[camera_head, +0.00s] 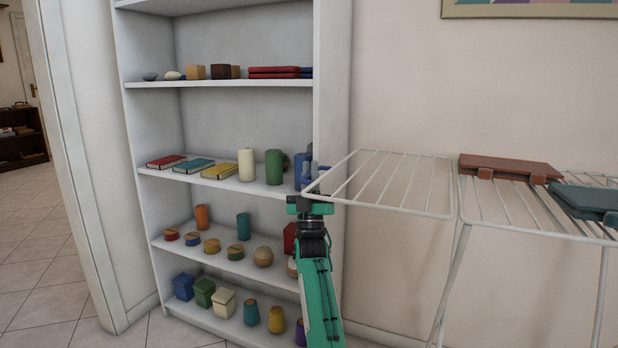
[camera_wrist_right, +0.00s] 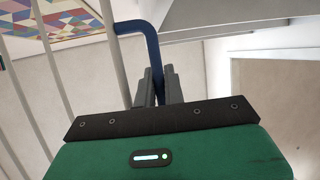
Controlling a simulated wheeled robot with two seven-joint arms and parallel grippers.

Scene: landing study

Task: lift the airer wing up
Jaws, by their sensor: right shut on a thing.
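The airer wing (camera_head: 395,182) is a white wire panel on the left side of the white drying airer (camera_head: 500,207). It stands out roughly level with the airer's top, its free end over by the shelf unit. My right gripper (camera_head: 312,188) is at the wing's free left end, with my green arm below it. In the right wrist view, the gripper fingers (camera_wrist_right: 157,88) are shut on a bent blue handle (camera_wrist_right: 148,40) joined to the wing's white rod (camera_wrist_right: 112,50). My left gripper is not in view.
A white shelf unit (camera_head: 330,95) with books, candles, jars and boxes stands close behind and left of my gripper. A brown folded item (camera_head: 510,168) and a dark teal one (camera_head: 588,202) lie on the airer's main rack. Plain wall is open above the wing.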

